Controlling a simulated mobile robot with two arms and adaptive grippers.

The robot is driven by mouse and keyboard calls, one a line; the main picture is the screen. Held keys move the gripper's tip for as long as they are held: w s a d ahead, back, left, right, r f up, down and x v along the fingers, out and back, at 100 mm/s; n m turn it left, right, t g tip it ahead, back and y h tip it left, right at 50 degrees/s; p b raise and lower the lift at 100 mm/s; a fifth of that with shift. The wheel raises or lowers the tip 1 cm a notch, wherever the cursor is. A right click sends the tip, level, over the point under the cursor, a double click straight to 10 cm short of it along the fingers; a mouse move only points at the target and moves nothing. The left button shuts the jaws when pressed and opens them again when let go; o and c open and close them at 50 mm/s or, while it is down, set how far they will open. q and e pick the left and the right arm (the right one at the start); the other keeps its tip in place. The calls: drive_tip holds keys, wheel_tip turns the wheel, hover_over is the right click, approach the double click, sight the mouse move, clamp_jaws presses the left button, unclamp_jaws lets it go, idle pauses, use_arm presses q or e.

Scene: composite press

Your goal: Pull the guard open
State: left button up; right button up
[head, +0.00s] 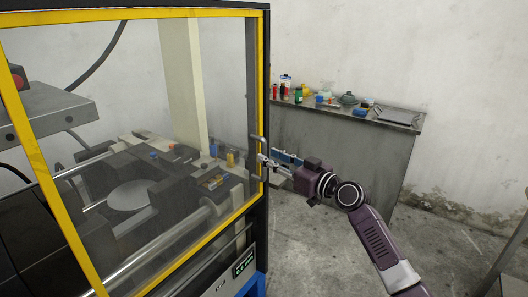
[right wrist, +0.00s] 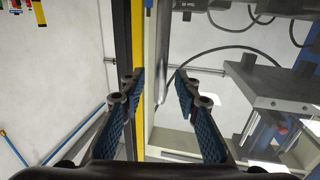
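The guard (head: 261,60) is a clear panel in a yellow frame across the front of the press in the head view. It looks closed, with its right edge along the dark post. A grey upright handle (head: 257,141) is on its right side, partly hidden by my gripper. My right gripper (head: 266,160) is at the handle. In the right wrist view its blue-padded fingers (right wrist: 157,80) are apart. The silver handle bar (right wrist: 162,50) runs upright between them, with visible gaps on both sides. The yellow guard edge (right wrist: 138,40) passes behind the left finger. My left gripper is out of view.
Behind the panel are the press bed and a round metal plate (head: 128,195). A grey bench (head: 345,150) with bottles and small items stands behind my right arm. The concrete floor (head: 330,240) in front of it is open.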

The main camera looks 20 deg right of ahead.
drive_tip(key=shift+x, duration=1.75)
drive_tip(key=shift+c, duration=0.2)
clamp_jaws()
